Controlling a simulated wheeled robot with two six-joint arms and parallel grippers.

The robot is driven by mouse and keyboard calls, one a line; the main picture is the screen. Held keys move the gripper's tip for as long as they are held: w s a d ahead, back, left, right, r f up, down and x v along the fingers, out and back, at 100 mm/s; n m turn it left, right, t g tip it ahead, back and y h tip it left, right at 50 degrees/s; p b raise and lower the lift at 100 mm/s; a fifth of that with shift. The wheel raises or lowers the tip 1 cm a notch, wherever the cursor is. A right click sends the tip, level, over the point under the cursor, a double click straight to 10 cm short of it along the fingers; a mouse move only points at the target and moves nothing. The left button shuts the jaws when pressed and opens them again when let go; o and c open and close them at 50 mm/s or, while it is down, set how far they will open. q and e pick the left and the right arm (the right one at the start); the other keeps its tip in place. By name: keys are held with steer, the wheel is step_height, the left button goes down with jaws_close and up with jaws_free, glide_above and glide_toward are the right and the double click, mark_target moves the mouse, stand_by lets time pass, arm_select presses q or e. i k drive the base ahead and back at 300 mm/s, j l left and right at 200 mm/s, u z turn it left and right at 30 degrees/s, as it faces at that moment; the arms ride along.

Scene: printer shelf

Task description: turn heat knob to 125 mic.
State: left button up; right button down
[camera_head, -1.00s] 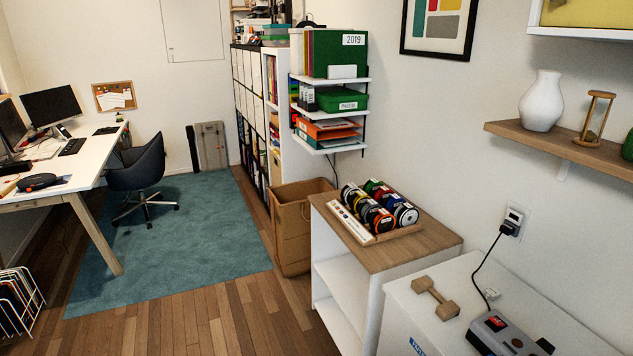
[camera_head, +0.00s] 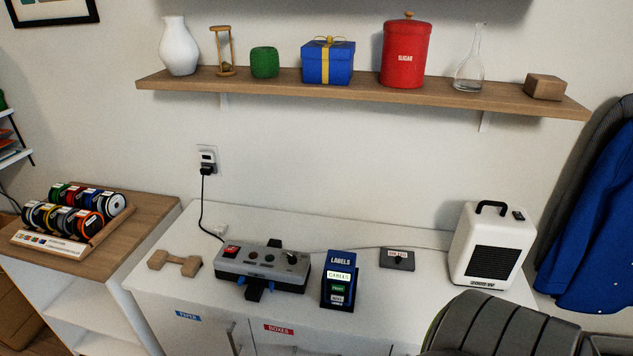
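A grey laminator-like machine (camera_head: 262,267) sits on the white cabinet top near the middle of the view. Its top panel has a red switch at the left and several small dark knobs or buttons (camera_head: 269,258). Their markings are too small to read, so I cannot tell which is the heat knob or where it points. A black cord runs from the machine's left end up to a wall outlet (camera_head: 207,158). Neither of my grippers is in view.
A wall shelf (camera_head: 370,94) with several objects hangs above. A dark chair back (camera_head: 500,325) stands at the front right.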

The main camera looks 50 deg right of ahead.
mark_target(291, 260)
steer(key=z, duration=1.35)
